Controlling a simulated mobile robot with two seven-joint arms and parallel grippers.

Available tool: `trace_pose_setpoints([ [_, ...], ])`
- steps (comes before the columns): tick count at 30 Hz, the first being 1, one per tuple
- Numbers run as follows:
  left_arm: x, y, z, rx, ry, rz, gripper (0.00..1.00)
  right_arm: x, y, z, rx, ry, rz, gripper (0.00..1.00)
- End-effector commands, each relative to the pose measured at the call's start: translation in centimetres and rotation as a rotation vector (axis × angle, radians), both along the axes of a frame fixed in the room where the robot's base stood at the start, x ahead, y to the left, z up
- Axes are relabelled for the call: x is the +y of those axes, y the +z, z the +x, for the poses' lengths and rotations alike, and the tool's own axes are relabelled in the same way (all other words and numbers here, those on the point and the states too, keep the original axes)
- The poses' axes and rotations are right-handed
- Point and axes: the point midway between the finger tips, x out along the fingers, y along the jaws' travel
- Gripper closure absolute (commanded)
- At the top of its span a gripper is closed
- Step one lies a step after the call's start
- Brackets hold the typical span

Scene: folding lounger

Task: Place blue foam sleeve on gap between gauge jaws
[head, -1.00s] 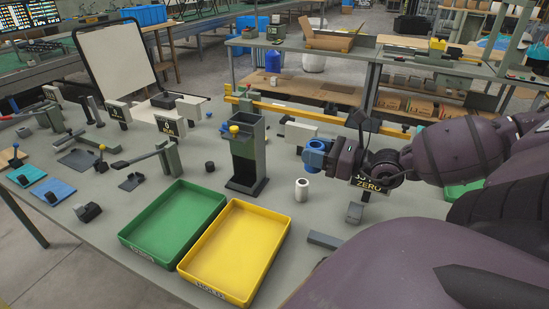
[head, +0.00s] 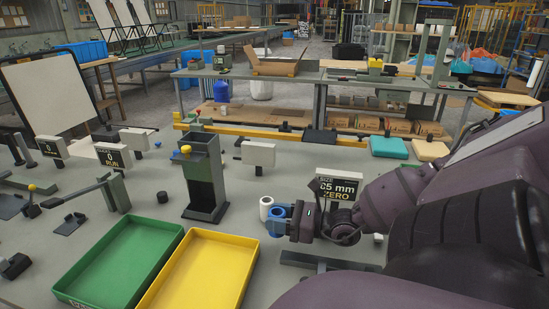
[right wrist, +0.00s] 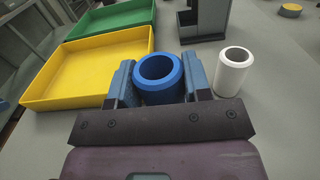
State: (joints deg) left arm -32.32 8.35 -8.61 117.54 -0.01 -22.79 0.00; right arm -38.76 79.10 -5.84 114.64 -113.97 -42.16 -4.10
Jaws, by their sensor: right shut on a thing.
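A blue foam sleeve (head: 278,219) is held in my right gripper (head: 283,222), near the right-centre of the head view. In the right wrist view the sleeve (right wrist: 160,92) sits upright between the two blue fingers of the gripper (right wrist: 160,84), its open end facing the camera. A grey upright stand (head: 207,178) with a yellow knob is to the left, apart from the sleeve. I cannot tell for certain which fixture carries the gauge jaws, and no jaw gap shows clearly. A "65 mm ZERO" sign (head: 338,187) stands behind the gripper. My left gripper is out of view.
A white sleeve (head: 266,207) stands beside the blue one; it also shows in the right wrist view (right wrist: 234,72). A yellow tray (head: 249,262) and a green tray (head: 78,262) lie in front. A dark bar (head: 305,261) lies near my gripper. A yellow rail (head: 255,131) runs behind.

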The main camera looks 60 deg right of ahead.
Motion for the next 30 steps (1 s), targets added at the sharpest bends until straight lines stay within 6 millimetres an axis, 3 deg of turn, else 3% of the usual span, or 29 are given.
trace_pose_setpoints([
  [9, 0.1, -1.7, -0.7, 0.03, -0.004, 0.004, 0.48, 0.0, -4.1, 0.0, 0.004, -0.001, 0.002, 0.78],
  [22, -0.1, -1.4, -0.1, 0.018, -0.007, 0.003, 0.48, 0.0, -4.4, 0.0, 0.001, 0.0, 0.001, 0.78],
  [23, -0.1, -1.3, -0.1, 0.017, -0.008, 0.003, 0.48, 0.0, -4.4, 0.0, 0.001, 0.0, 0.001, 0.51],
  [24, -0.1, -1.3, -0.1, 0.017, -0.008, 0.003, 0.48, 0.0, -4.3, 0.0, 0.001, 0.0, 0.001, 0.45],
  [27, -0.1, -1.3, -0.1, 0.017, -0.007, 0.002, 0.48, 0.0, -4.3, 0.0, 0.001, 0.0, 0.001, 0.3],
  [30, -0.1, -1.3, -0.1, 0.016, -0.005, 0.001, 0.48, 0.0, -4.3, 0.0, 0.001, 0.0, 0.001, 0.3],
])
